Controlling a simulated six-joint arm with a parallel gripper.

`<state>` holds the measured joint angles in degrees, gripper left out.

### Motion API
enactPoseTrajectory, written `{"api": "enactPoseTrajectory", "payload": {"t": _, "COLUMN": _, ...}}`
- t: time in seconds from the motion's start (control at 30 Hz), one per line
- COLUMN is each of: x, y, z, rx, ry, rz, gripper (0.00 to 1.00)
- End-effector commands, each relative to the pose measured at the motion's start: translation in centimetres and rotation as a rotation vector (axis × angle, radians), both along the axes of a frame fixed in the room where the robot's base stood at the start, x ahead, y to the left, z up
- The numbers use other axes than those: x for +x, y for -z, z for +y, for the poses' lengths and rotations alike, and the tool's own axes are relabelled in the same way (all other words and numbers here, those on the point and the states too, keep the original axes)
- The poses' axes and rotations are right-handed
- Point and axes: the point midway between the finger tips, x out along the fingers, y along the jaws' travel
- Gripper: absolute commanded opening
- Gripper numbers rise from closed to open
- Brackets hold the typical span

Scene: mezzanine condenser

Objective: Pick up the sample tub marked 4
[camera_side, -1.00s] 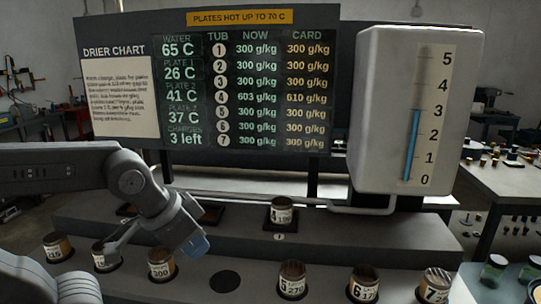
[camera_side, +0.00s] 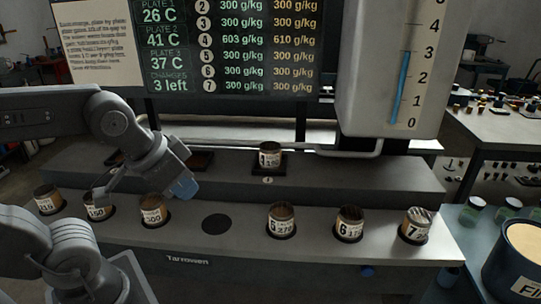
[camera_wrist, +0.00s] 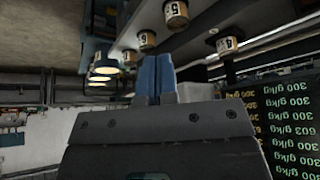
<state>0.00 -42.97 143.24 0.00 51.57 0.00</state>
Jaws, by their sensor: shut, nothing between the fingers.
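A small brown-topped tub with a pale label (camera_side: 270,157) stands upright on a dark plate on the raised ledge in the side view. Its number is hard to read there. In the wrist view, a tub whose label seems to read 4 (camera_wrist: 225,44) stands apart from the row, right of my fingers. It appears to be the same tub. My gripper (camera_side: 184,188) has blue fingertips, is shut and empty, and hangs above and behind the front row, left of that tub and apart from it. Its shut blue fingers also show in the wrist view (camera_wrist: 154,76).
Several tubs sit in the front row, including one marked 7 (camera_side: 416,226) and one marked 6 (camera_side: 349,224). An empty dark round socket (camera_side: 215,224) lies between them and the left tubs. A pipe (camera_side: 345,151) runs behind the ledge. A gauge (camera_side: 388,70) stands behind right.

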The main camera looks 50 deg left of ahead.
Motion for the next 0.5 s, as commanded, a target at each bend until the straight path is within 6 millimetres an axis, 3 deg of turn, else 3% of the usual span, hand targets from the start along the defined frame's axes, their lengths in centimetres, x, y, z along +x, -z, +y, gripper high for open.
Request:
{"api": "enactPoseTrajectory", "payload": {"t": 0.07, "x": 0.0, "y": 0.0, "z": 0.0, "rx": 0.0, "ry": 0.0, "rz": 0.0, "gripper": 0.04}}
{"api": "enactPoseTrajectory", "payload": {"t": 0.5, "x": 0.0, "y": 0.0, "z": 0.0, "rx": 0.0, "ry": 0.0, "rz": 0.0, "gripper": 0.46}}
